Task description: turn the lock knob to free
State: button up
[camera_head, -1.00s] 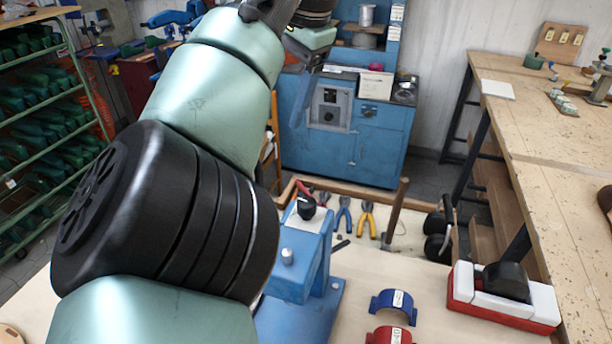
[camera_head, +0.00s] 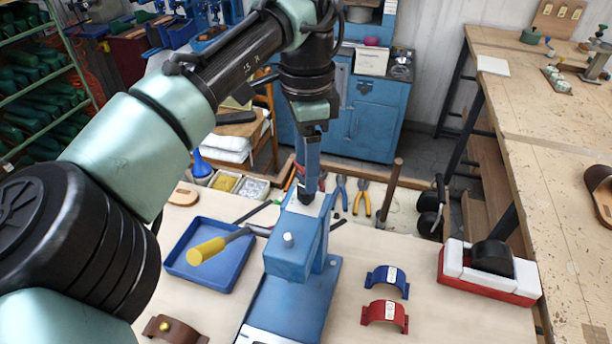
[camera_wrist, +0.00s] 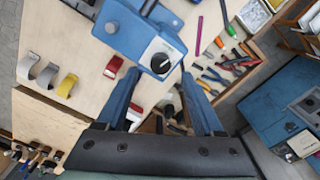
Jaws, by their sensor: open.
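The lock knob (camera_wrist: 160,63) is black with a pale pointer mark. It sits on a white dial plate with a small green mark beside it, on the blue machine head (camera_wrist: 130,32). Nothing is held. I cannot tell the exact gap to the knob.
Blue (camera_head: 388,281) and red (camera_head: 385,314) arched pieces lie to the right. Pliers (camera_head: 361,198) and other tools line the back edge. A red-white block (camera_head: 487,272) stands far right.

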aim_at(306, 195)
jog(key=shift+f+p, duration=0.3)
jog(key=shift+f, duration=1.85)
jog(key=shift+c, duration=0.2)
grip_shut()
